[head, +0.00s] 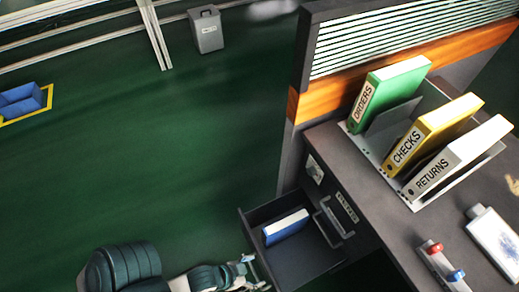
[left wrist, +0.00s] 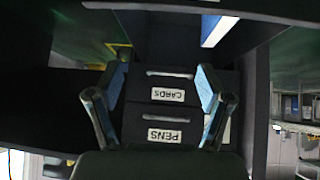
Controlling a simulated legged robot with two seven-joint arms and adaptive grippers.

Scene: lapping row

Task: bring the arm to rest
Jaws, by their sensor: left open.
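My left arm comes in at the bottom of the head view, and its gripper (head: 250,270) is low beside the open drawer (head: 285,268), partly cut off by the lower edge. In the left wrist view the two fingers of the left gripper (left wrist: 160,75) are spread apart with nothing between them. Behind them are closed drawer fronts labelled CARDS (left wrist: 173,88) and PENS (left wrist: 166,122). I cannot tell whether the fingers touch the drawers. My right gripper is not in view.
The open drawer holds a blue book (head: 285,227). On the desk (head: 370,205) stand green (head: 390,92), yellow (head: 433,132) and white (head: 460,158) binders in a rack. A grey bin (head: 207,32) and a blue crate (head: 20,99) are far off. The green floor between is clear.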

